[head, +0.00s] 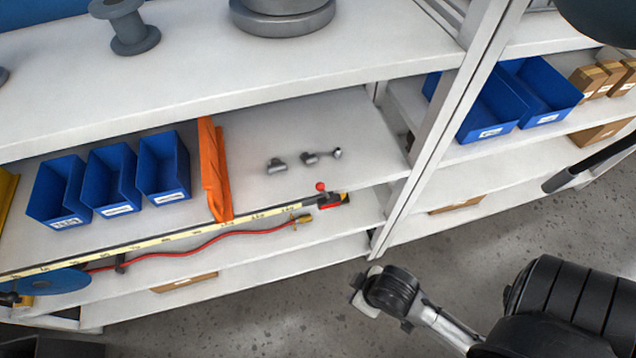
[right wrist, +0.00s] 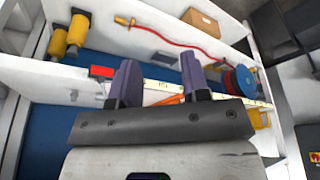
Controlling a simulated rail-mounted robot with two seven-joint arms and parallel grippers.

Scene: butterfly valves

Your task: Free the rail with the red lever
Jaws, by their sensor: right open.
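A long rail with a yellow scale (head: 170,238) runs along the shelf's front edge in the head view; part of it also shows behind my fingers in the right wrist view (right wrist: 165,86). A red part (right wrist: 102,72) shows left of my fingers in the right wrist view. My right gripper (right wrist: 158,75) is open, with nothing held between its fingers. In the head view it is in front of the shelves, below and right of the lever, apart from it.
Blue bins (head: 112,183), an orange cloth-like piece (head: 214,170) and small grey fittings (head: 290,162) are on the middle shelf. A red hose (head: 190,247) lies below the rail. A white upright (head: 440,135) stands right of the lever. The floor in front is open.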

